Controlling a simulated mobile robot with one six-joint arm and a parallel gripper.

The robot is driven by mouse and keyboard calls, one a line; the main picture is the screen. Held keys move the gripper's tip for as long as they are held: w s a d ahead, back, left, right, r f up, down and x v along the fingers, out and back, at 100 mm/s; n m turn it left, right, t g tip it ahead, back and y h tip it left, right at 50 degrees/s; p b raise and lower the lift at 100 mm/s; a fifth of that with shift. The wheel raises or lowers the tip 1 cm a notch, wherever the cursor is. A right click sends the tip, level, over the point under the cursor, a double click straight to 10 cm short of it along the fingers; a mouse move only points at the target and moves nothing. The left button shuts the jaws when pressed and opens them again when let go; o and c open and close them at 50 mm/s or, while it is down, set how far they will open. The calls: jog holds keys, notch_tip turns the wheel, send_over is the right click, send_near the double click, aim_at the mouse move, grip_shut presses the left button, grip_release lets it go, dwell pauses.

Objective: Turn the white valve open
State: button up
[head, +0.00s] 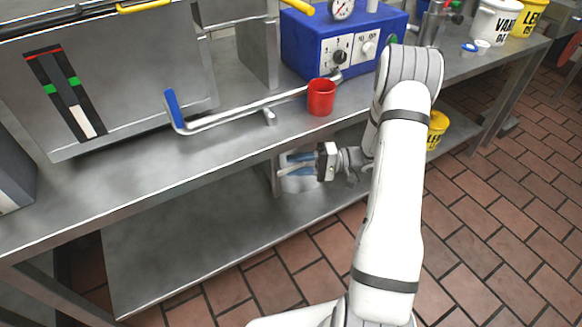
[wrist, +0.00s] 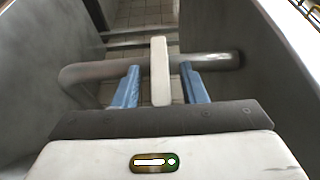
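A white lever (wrist: 160,72), which looks like the valve handle, stands upright in the wrist view in front of a grey pipe (wrist: 205,63). My gripper (wrist: 160,87) is open. Its two blue fingers are on either side of the lever, with a visible gap on each side. In the head view my gripper (head: 299,164) reaches under the edge of the steel worktop, pointing left. The lever itself cannot be made out clearly there. Whether the fingers reach far enough along the lever to close on it is hard to tell.
Grey metal walls (wrist: 60,60) flank the pipe in the wrist view. Above the gripper, the worktop (head: 230,130) carries a red cup (head: 321,97), a blue-handled pipe (head: 174,108) and a blue control box (head: 322,45). A yellow bucket (head: 437,127) sits below, right of my arm.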

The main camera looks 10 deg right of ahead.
jog(key=shift+a, duration=0.65)
grip_shut()
